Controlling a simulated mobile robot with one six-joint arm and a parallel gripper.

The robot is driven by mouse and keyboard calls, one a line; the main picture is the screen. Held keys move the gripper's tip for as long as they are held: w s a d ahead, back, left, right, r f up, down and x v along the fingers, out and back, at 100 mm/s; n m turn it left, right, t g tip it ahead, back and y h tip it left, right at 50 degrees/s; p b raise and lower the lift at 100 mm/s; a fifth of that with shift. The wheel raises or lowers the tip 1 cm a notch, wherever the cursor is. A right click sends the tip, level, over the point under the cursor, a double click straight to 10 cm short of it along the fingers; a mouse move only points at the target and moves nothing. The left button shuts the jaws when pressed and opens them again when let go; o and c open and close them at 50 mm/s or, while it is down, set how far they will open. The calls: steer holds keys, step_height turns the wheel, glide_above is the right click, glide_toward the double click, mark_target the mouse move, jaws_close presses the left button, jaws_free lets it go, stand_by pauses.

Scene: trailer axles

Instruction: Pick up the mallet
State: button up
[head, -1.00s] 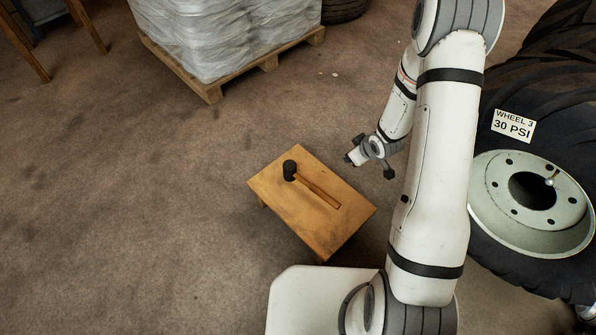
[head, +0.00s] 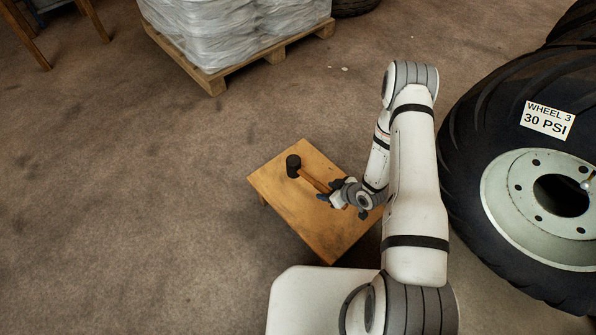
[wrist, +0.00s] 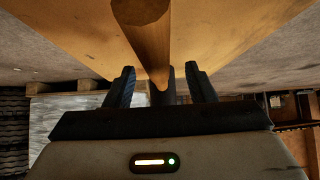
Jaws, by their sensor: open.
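The mallet (head: 294,167) has a black head and a wooden handle, and lies on the small wooden table (head: 275,205). Its head is toward the table's far left side. My gripper (head: 333,190) is low over the table at the handle, covering the handle's near end in the head view. In the wrist view the handle (wrist: 148,45) runs from the top edge toward the gap between my two dark fingers (wrist: 162,88). The fingers are open, one on each side of the handle's line. The dark mallet head shows between them. I cannot tell whether the fingers touch the handle.
A large tyre labelled WHEEL 3 (head: 480,110) stands close to the right of my arm. A wrapped load (head: 235,35) sits on a wooden pallet (head: 215,82) at the back. The floor left of the table is clear.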

mark_target(316, 184)
steer(key=b+x, duration=0.1)
steer(key=x, duration=0.3)
steer(key=shift+d+f, duration=0.1)
steer(key=shift+d, duration=0.05)
steer(key=shift+c, duration=0.2)
jaws_close()
